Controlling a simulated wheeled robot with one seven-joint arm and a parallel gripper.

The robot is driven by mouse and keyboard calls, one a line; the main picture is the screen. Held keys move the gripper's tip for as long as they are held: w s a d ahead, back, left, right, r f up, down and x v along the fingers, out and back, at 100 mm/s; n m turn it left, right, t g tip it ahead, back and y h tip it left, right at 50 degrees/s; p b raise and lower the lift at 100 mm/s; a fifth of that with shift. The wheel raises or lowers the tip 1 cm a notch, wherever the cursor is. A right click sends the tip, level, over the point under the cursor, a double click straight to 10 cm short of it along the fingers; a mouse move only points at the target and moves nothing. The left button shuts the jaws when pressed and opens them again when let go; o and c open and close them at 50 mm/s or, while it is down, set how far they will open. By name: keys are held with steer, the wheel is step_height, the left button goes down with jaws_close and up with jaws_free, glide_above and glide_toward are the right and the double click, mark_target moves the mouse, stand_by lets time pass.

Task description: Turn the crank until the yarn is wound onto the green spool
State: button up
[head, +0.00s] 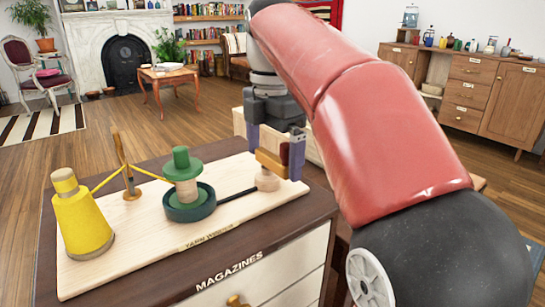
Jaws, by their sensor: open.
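The yarn winder's pale wooden board (150,240) lies on a cabinet at the lower left. A yellow yarn cone (82,222) stands at its left end. A yellow strand runs through the wooden guide post (127,165) toward the green spool (181,163). The spool's middle looks bare wood. It stands on a dark green wheel (190,205), and a black belt runs right to the round wooden crank base (267,181). The wooden crank (270,162) sits above this base. My gripper (275,158) is open, with its fingers on either side of the crank; contact cannot be told.
The board rests on a brown-topped cabinet (165,154) with a drawer labelled MAGAZINES. My red arm covers the right middle. Behind are a small table (168,75), a chair (38,75), a marble fireplace (90,35) and a wooden sideboard (480,95). Wooden floor lies open between.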

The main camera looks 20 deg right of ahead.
steer(key=shift+f, duration=0.1)
steer(key=c, duration=0.8)
steer(key=shift+c, duration=0.2)
steer(key=shift+m+p, duration=0.3)
steer(key=shift+p, duration=0.1)
